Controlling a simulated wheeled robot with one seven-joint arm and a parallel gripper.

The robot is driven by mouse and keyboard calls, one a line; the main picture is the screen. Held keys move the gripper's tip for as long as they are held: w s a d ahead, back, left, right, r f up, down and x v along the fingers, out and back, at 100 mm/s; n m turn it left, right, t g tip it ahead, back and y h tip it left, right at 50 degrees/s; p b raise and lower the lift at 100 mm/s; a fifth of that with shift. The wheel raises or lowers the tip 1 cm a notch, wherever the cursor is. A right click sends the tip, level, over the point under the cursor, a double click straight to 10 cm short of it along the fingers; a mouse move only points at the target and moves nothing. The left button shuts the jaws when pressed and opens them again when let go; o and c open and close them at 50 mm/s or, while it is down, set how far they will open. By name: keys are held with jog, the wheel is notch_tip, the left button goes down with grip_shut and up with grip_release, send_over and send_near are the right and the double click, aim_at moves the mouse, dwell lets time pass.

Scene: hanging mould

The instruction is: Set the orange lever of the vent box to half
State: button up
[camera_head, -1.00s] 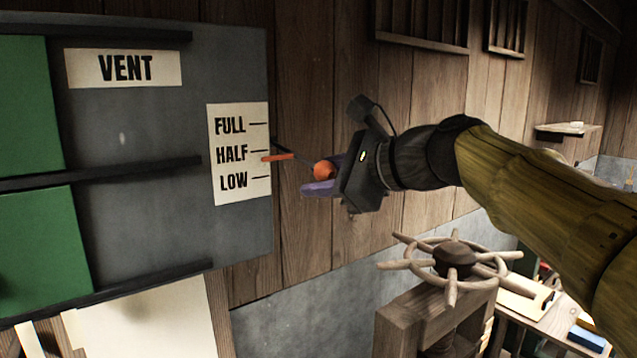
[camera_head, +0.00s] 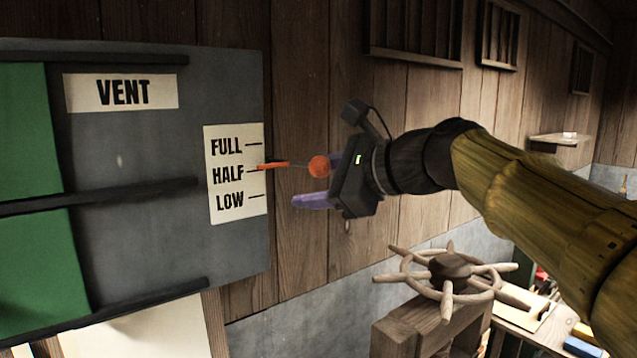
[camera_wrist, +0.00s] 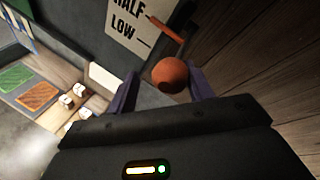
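The vent box (camera_head: 120,160) is a grey panel on the left in the head view. Its white scale (camera_head: 236,200) reads FULL, HALF and LOW. The orange lever's pointer (camera_head: 273,165) lies about level with the HALF mark, its tip at the scale's right edge. A thin rod joins it to the round orange knob (camera_head: 319,166). My gripper (camera_head: 322,182) is open around the knob, with a visible gap to the lower purple finger. In the wrist view the knob (camera_wrist: 171,75) sits between the fingers, closer to the right one.
A wooden spoked handwheel (camera_head: 450,272) on a stand is below my arm. Green shutters (camera_head: 25,180) and dark rails are on the box's left. A wooden wall is behind the gripper. A cluttered workbench (camera_head: 540,315) is at lower right.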

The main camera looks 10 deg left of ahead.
jog(key=shift+f, duration=0.1)
dwell(0.3)
jog(key=shift+d, duration=0.15)
jog(key=shift+s+d+b, duration=0.1)
jog(key=shift+d+b, duration=0.2)
jog(key=shift+b, duration=0.05)
jog(key=b+v, duration=0.4)
jog(key=v, duration=1.2)
jog(key=shift+s+d+r, duration=0.2)
jog(key=shift+r, duration=0.05)
